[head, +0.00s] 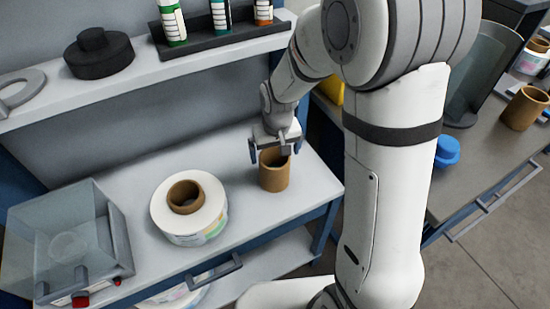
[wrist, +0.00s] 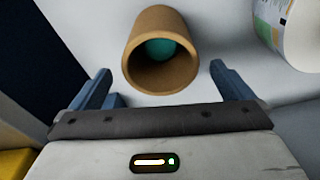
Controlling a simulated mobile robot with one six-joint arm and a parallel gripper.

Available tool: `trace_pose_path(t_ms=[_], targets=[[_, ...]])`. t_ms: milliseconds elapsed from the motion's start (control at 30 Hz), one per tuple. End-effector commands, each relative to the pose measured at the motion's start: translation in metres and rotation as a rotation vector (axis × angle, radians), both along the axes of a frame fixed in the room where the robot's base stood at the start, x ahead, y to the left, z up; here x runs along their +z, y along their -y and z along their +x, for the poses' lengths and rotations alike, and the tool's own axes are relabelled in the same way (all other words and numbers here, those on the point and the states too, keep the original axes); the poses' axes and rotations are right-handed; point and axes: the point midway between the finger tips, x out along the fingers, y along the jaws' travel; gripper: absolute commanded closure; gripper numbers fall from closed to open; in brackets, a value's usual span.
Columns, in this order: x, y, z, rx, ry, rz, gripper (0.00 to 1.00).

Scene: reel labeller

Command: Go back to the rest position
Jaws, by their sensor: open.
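My gripper (head: 276,148) is open above and just behind a brown cardboard tube (head: 274,172) that stands upright on the pale workbench. In the wrist view the blue fingers of my gripper (wrist: 161,88) are spread apart, with the tube (wrist: 141,30) beyond them and nothing clamped. A teal thing (wrist: 160,50) shows inside the tube in the wrist view.
A white label reel (head: 160,218) with a brown core lies left of the tube. A clear box (head: 65,245) with red knobs stands at the front left. Above is a shelf (head: 145,72) with a black spool (head: 98,55) and bottles. A second bench (head: 470,165) stands right.

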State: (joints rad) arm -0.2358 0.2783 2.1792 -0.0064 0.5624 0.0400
Motion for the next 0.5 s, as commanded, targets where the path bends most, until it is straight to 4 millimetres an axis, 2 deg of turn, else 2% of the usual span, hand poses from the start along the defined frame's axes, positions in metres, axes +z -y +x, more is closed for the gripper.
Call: trace_pose_path(t_ms=[33,200,500], targets=[[0.009,0.0,0.0,0.0,0.003,0.001,0.0],[0.021,0.0,-0.002,0.0,0.0,0.0,0.0],[0.022,0.001,-0.002,0.0,-0.001,0.0,0.0]])
